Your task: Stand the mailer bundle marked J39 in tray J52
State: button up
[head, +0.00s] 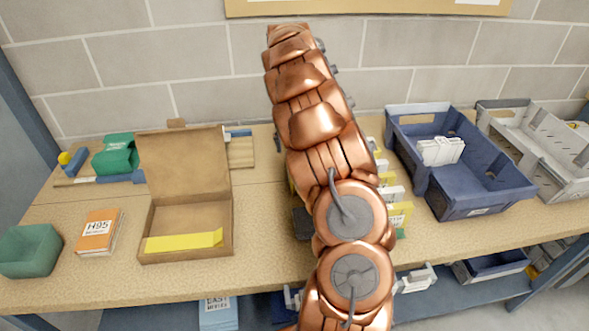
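I cannot read J39 or J52 anywhere. A blue tray (457,206) stands right of my arm, with a small unreadable label on its front and a white bundle (440,151) inside. A grey tray (555,180) stands to its right, partly cut off by the picture edge. An orange bundle (98,232) marked H95 lies at the left of the bench. Yellow and white items (398,214) stand partly hidden behind my arm. My copper arm rises through the middle of the picture, and my gripper is not visible.
An open cardboard box (187,258) with a yellow strip stands left of my arm. A green bin (30,250) sits at the bench's left edge, and a green tape dispenser (116,156) behind. Bare bench (270,250) lies between box and arm. A lower shelf holds more containers.

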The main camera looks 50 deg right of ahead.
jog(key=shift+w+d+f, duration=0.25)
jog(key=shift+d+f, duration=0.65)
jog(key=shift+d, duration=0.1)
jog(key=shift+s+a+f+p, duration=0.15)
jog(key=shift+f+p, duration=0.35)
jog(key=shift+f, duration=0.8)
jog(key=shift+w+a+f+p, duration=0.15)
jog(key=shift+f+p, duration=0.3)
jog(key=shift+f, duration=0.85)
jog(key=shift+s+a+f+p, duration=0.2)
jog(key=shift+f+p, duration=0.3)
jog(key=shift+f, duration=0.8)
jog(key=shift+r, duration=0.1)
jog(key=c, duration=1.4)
